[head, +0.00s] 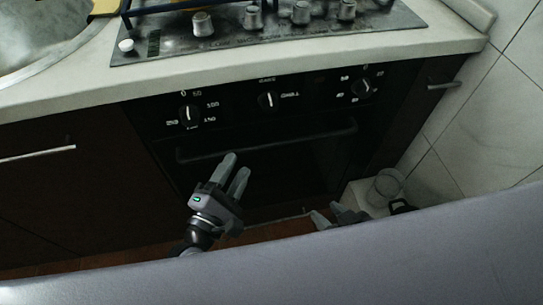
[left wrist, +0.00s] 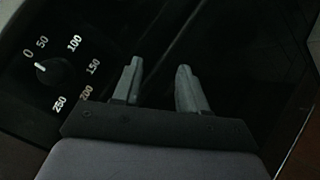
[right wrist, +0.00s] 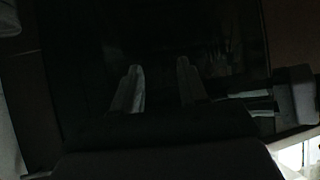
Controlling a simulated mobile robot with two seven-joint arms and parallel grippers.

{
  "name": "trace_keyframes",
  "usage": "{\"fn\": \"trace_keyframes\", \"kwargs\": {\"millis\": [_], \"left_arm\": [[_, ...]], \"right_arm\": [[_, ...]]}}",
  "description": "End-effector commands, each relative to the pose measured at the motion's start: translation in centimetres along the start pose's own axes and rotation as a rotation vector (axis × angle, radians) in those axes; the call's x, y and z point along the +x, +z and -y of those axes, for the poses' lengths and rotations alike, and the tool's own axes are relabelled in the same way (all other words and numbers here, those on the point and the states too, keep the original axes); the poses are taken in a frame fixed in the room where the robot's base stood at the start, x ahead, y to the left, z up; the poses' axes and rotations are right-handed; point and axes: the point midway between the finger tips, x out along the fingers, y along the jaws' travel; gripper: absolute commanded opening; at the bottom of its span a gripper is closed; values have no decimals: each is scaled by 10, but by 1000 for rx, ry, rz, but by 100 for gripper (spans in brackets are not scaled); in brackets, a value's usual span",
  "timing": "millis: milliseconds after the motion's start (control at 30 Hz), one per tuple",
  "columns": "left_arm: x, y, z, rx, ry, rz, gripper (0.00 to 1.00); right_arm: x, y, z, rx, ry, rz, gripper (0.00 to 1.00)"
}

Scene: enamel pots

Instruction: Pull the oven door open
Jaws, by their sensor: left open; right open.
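The black oven door (head: 290,172) is in the middle of the head view and looks shut. Its dark bar handle (head: 270,143) runs across the top of the door. My left gripper (head: 237,167) is open in front of the door, its fingertips just below the handle's left part. I cannot tell whether it touches the handle. In the left wrist view my left gripper (left wrist: 158,82) is open and empty beside a temperature dial (left wrist: 54,72). My right gripper (head: 328,213) is low, in front of the door's lower right. In the dark right wrist view it (right wrist: 158,75) is open and empty.
Control knobs (head: 268,100) line the panel above the door. A hob (head: 260,25) and pale worktop (head: 60,92) lie above. Dark cabinets (head: 70,190) stand to the left. A glass jar (head: 385,187) stands low at the right, near the tiled wall (head: 480,130).

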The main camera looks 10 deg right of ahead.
Motion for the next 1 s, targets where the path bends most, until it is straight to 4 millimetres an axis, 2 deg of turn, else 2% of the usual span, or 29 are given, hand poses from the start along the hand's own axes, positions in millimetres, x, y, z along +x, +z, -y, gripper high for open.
{"fn": "trace_keyframes", "kwargs": {"millis": [33,100,200,300,433,800,1000], "left_arm": [[2,0,12,145,-1,44,42],[4,6,19,325,4,98,42],[6,12,27,506,15,153,42],[7,16,30,603,24,182,42],[18,19,31,633,28,191,42],[68,28,33,627,26,190,42],[76,30,32,626,25,190,42]], "right_arm": [[7,9,1,1,-3,0,43],[9,12,2,2,-5,-3,43],[11,13,2,3,-6,-8,43],[12,14,2,3,-6,-8,43],[12,14,2,4,-7,-7,43],[13,11,6,-1,-14,-21,43],[14,10,8,-3,-18,-22,43]]}}
